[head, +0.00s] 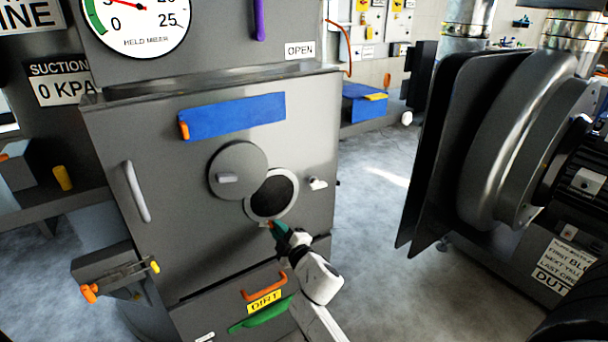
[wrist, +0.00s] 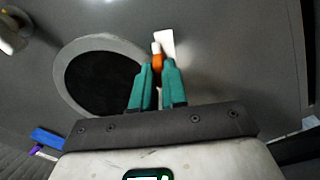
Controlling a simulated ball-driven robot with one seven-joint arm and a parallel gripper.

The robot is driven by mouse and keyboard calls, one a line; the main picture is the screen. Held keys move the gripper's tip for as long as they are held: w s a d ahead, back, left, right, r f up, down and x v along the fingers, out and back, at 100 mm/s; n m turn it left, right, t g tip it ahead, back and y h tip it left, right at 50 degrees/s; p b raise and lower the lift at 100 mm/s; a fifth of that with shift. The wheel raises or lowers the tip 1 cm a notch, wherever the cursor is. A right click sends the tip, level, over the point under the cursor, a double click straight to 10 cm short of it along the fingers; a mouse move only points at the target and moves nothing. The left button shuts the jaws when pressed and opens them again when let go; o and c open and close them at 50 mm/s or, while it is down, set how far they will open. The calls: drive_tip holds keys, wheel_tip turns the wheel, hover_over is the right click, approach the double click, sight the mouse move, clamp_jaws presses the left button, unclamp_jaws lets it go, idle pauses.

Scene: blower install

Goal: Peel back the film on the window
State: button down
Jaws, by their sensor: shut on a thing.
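The round window (head: 272,194) is a dark disc in a pale ring on the front of a grey cabinet door. It also shows in the wrist view (wrist: 100,80), left of my fingers. I cannot make out the film apart from the dark disc. A small orange tab (wrist: 157,62) with a white piece (wrist: 164,42) beyond it lies at the ring's edge. My gripper (head: 272,228), with teal fingers, is just below the window in the head view. In the wrist view the fingers (wrist: 157,75) are closed on the orange tab, whose lower part they hide.
A round grey cover (head: 238,170) sits beside the window at upper left. A blue strip (head: 235,117) with an orange end is above. A white latch (head: 318,184) is to the right and a door handle (head: 137,192) to the left. A large blower (head: 510,140) stands at right, across open floor.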

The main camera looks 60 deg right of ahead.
drive_tip(key=shift+w+a+f+b, duration=0.15)
drive_tip(key=shift+a+f+b, duration=0.05)
drive_tip(key=shift+f+b, duration=0.3)
drive_tip(key=shift+w+a+f+b, duration=0.1)
drive_tip(key=shift+a+f+b, duration=0.1)
drive_tip(key=shift+f+b, duration=0.3)
drive_tip(key=c, duration=1)
unclamp_jaws()
drive_tip(key=shift+r, duration=0.15)
drive_tip(key=v, duration=0.7)
drive_tip(key=shift+p, duration=0.3)
